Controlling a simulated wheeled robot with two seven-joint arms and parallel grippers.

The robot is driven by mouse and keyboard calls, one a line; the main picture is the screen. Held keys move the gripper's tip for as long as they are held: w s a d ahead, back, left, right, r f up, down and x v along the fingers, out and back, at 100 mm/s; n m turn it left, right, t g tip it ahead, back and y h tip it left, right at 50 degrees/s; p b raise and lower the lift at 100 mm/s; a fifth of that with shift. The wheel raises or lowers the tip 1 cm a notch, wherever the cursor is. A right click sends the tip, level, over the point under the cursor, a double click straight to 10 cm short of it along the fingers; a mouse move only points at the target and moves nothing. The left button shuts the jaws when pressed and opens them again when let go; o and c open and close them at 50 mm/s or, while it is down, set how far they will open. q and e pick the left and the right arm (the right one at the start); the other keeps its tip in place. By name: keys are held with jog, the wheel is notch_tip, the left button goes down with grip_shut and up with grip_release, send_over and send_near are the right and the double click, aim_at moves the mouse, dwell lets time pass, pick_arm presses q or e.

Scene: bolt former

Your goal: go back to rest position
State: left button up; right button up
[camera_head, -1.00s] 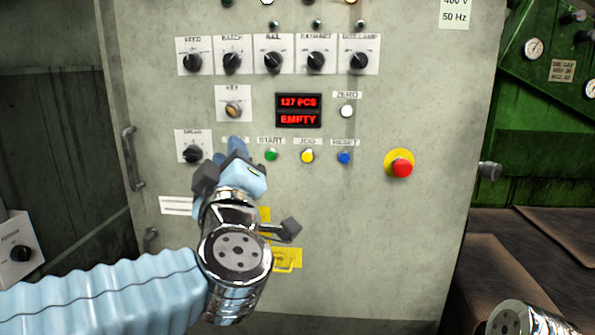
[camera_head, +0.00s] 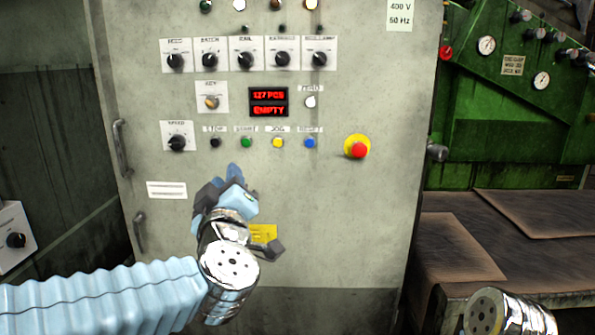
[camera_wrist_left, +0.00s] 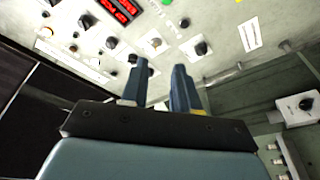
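My left gripper (camera_head: 233,172) is in front of the grey control cabinet (camera_head: 330,220), below the row of push buttons in the head view, and looks apart from the panel. In the left wrist view its two blue fingers (camera_wrist_left: 161,66) stand apart with an empty gap between them. My left arm comes in from the lower left in its pale blue sleeve. Of my right arm only a metal link shows at the lower right of the head view; its gripper is out of view.
The panel has a speed knob (camera_head: 177,143), a green button (camera_head: 246,142), a yellow button (camera_head: 278,142), a blue button (camera_head: 310,142) and a red emergency stop (camera_head: 358,149). The display (camera_head: 268,102) reads 137 PCS, EMPTY. A door handle (camera_head: 122,150) juts out. Green machinery (camera_head: 520,110) stands right.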

pick_arm(q)
jog(key=w+d+f+m+g+h+p, duration=0.1)
jog(key=w+f+m+g+h, duration=0.15)
jog(key=f, duration=0.65)
jog(key=w+d+f+m+g+h+p, duration=0.15)
jog(key=w+f, duration=0.25)
jog(key=f, duration=0.5)
jog(key=s+a+f+m+g+h, duration=0.1)
jog(key=s+f+g, duration=0.15)
jog(key=f, duration=0.85)
jog(key=s+f+m+g+h, duration=0.1)
jog(key=f+m+g, duration=0.15)
jog(key=f, duration=0.85)
jog(key=s+a+f+g+h+p, duration=0.1)
jog(key=s+f+g, duration=0.8)
jog(key=s+f, duration=1.1)
jog(key=s+m+p, duration=0.1)
jog(key=s, duration=0.2)
jog(key=shift+s+g, duration=0.35)
jog(key=shift+g, duration=0.05)
jog(key=shift+a+r+h, duration=0.1)
jog(key=shift+h, duration=0.2)
